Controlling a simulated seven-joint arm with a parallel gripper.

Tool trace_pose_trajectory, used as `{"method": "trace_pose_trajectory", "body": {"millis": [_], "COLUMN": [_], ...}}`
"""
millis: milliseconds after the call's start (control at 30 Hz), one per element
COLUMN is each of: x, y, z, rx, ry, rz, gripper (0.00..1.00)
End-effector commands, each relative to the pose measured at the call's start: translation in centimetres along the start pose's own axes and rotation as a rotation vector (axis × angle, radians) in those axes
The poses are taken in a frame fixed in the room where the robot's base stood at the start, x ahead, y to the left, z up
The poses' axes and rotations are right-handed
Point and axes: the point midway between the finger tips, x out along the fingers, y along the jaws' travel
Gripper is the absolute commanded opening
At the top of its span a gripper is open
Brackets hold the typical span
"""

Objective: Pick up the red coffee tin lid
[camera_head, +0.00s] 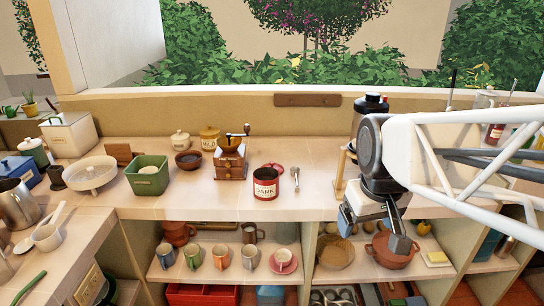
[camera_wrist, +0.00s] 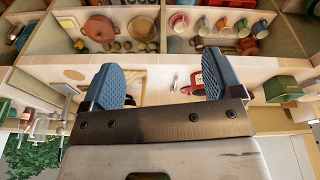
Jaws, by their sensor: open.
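The red coffee tin (camera_head: 265,187) stands upright and open on the counter, with a white label reading "DARK"; it is dark inside. The red lid (camera_head: 276,168) lies on the counter just behind the tin, partly hidden by it. My gripper (camera_head: 395,228) is in front of the counter's right half, well to the right of the tin and lid, over the shelf below. In the wrist view my gripper (camera_wrist: 162,80) has its blue pads wide apart with nothing between them. The red tin (camera_wrist: 195,67) shows there partly behind the right finger; the lid is not clear.
A spoon (camera_head: 296,178) lies right of the tin. A coffee grinder (camera_head: 231,160) stands to its left, with a green bin (camera_head: 147,175) further left. Cups and a red pot (camera_head: 388,254) fill the shelves below. A low wall backs the counter.

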Motion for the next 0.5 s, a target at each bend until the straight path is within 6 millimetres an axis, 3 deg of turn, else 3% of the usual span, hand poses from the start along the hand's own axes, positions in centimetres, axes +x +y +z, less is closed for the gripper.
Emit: {"method": "trace_pose_trajectory", "body": {"millis": [500], "x": [0.0], "y": [0.7], "z": [-13.4], "rx": [-0.315], "ry": [-0.039], "rz": [-0.021], "gripper": [0.85]}}
